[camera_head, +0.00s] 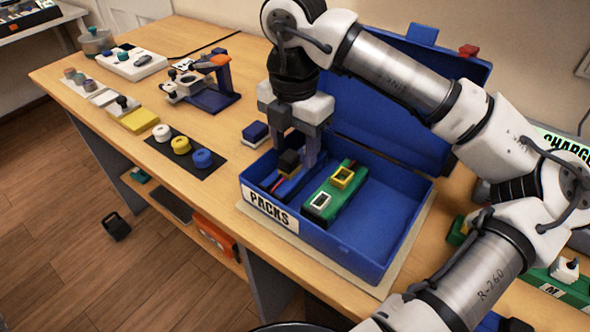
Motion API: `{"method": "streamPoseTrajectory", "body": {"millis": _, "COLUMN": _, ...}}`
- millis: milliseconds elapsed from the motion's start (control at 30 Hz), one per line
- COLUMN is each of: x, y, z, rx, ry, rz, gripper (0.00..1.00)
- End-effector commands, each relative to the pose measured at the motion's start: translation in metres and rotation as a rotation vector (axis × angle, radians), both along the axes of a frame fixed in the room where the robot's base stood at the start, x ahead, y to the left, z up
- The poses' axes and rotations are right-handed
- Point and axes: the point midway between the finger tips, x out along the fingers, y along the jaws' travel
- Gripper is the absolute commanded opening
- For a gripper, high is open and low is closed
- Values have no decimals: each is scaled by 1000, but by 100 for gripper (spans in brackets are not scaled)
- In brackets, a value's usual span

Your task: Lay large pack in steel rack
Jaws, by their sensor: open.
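An open blue case labelled PACKS (270,212) stands on the bench. A large green pack (345,200) with a yellow-framed and a white-framed socket lies inside it. My gripper (294,150) points down into the left side of the case. Its fingers are apart, around or close behind the black block; I cannot tell whether they touch it. I cannot make out a steel rack for sure.
The case's raised lid (400,100) stands behind my gripper. A CHARGE sign (565,148) and green units (560,288) are at right, partly hidden by my arm. A black mat (180,172) with round knobs and an orange-and-blue fixture (210,90) stand left.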

Motion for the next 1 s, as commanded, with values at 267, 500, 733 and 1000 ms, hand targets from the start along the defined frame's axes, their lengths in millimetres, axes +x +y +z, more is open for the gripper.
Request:
{"method": "streamPoseTrajectory", "body": {"millis": 267, "x": -1, "y": -1, "z": -36, "rx": 2, "ry": 2, "rz": 1, "gripper": 53}}
{"method": "streamPoseTrajectory", "body": {"millis": 500, "x": -1, "y": -1, "z": -41, "rx": 1, "ry": 0, "rz": -1, "gripper": 53}}
{"method": "streamPoseTrajectory", "body": {"millis": 733, "x": -1, "y": -1, "z": -41, "rx": 1, "ry": 1, "rz": 0, "gripper": 30}}
{"method": "streamPoseTrajectory", "body": {"millis": 1000, "x": -1, "y": -1, "z": -39, "rx": 1, "ry": -1, "rz": 0, "gripper": 0}}
